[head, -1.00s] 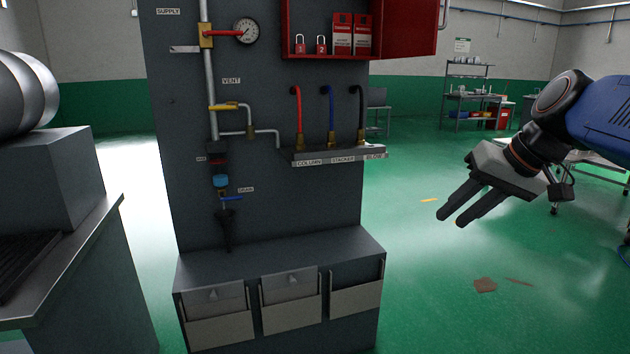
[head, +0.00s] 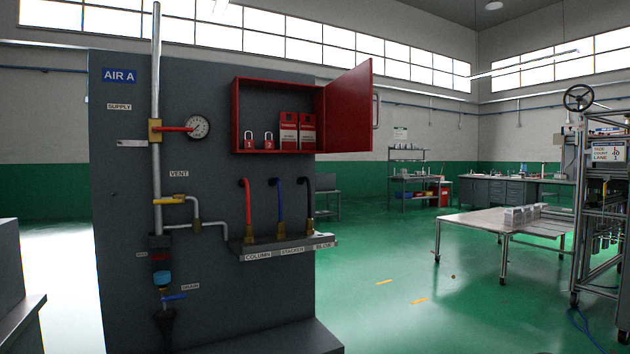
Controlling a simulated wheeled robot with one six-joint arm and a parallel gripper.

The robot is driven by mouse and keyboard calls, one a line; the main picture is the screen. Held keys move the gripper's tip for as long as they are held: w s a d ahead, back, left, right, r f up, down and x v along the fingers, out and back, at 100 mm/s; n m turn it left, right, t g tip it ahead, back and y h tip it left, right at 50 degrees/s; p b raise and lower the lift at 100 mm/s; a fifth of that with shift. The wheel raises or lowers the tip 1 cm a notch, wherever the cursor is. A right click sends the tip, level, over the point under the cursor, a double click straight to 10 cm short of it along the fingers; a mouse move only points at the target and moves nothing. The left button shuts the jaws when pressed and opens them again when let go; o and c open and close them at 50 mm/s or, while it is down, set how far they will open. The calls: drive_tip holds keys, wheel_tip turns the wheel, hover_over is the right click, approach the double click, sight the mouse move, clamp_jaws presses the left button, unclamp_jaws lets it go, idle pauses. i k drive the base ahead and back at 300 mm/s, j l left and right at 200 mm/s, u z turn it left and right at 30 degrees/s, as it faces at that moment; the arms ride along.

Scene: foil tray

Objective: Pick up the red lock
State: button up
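Two red padlocks with pale shackles stand side by side in an open red cabinet (head: 236,120) on the grey panel. The left lock (head: 248,144) is marked 1 and the right lock (head: 269,144) is marked 2. Two red-and-white tag packs (head: 298,132) stand to their right in the same cabinet. The cabinet door (head: 348,107) is swung open to the right. My gripper is out of the head view, so its place and state are hidden.
Red, blue and black hoses (head: 280,208) rise from a labelled ledge (head: 283,246) below the cabinet. Supply pipe (head: 156,80), gauge (head: 198,127) and valves are to its left. A low table (head: 475,222) and a metal rack (head: 600,240) stand right. Green floor (head: 380,320) lies open between.

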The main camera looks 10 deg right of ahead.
sight(248, 144)
drive_tip(key=i+l+u, duration=0.25)
drive_tip(key=l, duration=0.45)
drive_tip(key=l+u, duration=0.25)
drive_tip(key=l, duration=0.5)
drive_tip(key=i+l+u, duration=0.1)
drive_tip(key=l+u, duration=0.25)
drive_tip(key=l, duration=0.5)
drive_tip(key=l+u, duration=0.3)
drive_tip(key=l, duration=0.6)
drive_tip(key=i+l+u, duration=0.2)
drive_tip(key=i+l, duration=0.2)
drive_tip(key=i, duration=0.3)
drive_tip(key=i+l+u, duration=0.25)
drive_tip(key=i+l, duration=0.25)
drive_tip(key=i, duration=0.15)
drive_tip(key=k+j+z, duration=0.15)
drive_tip(key=j, duration=0.15)
